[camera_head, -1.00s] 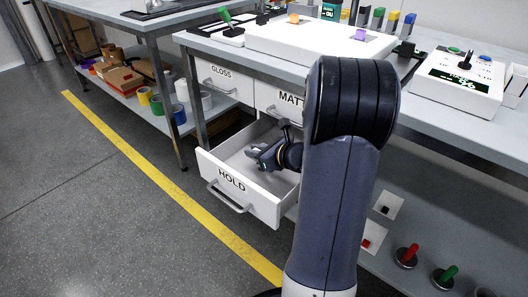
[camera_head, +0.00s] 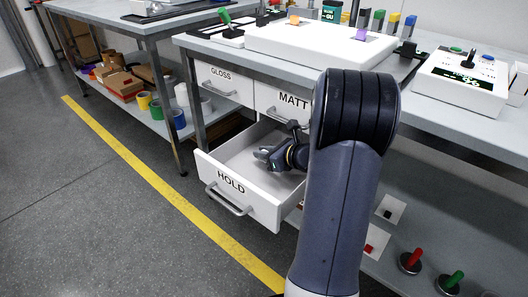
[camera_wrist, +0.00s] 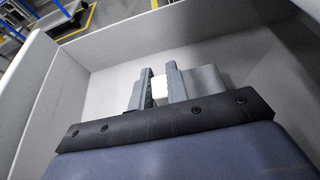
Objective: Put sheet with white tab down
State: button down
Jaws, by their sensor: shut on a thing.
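My gripper (camera_head: 262,155) is inside the open HOLD drawer (camera_head: 237,200), above or near its floor. In the wrist view my gripper (camera_wrist: 158,76) is shut on a white tab (camera_wrist: 160,90), which shows as a small bright block between the two grey fingers. The sheet's own face is hard to tell from the pale drawer floor. I cannot tell whether the sheet touches the floor.
Closed GLOSS (camera_head: 222,84) and MATT (camera_head: 288,108) drawers sit above. The drawer's walls (camera_wrist: 38,100) surround my gripper. A white light panel (camera_head: 310,45) and a control box (camera_head: 460,80) stand on the bench. Small sheets and knobs lie on the lower shelf.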

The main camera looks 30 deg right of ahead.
jog(key=c, duration=1.4)
grip_release()
jog(key=shift+f, duration=0.1)
jog(key=shift+r+p, duration=0.5)
jog(key=shift+r, duration=0.1)
jog(key=shift+p+v, duration=2.15)
jog(key=shift+v, duration=3.9)
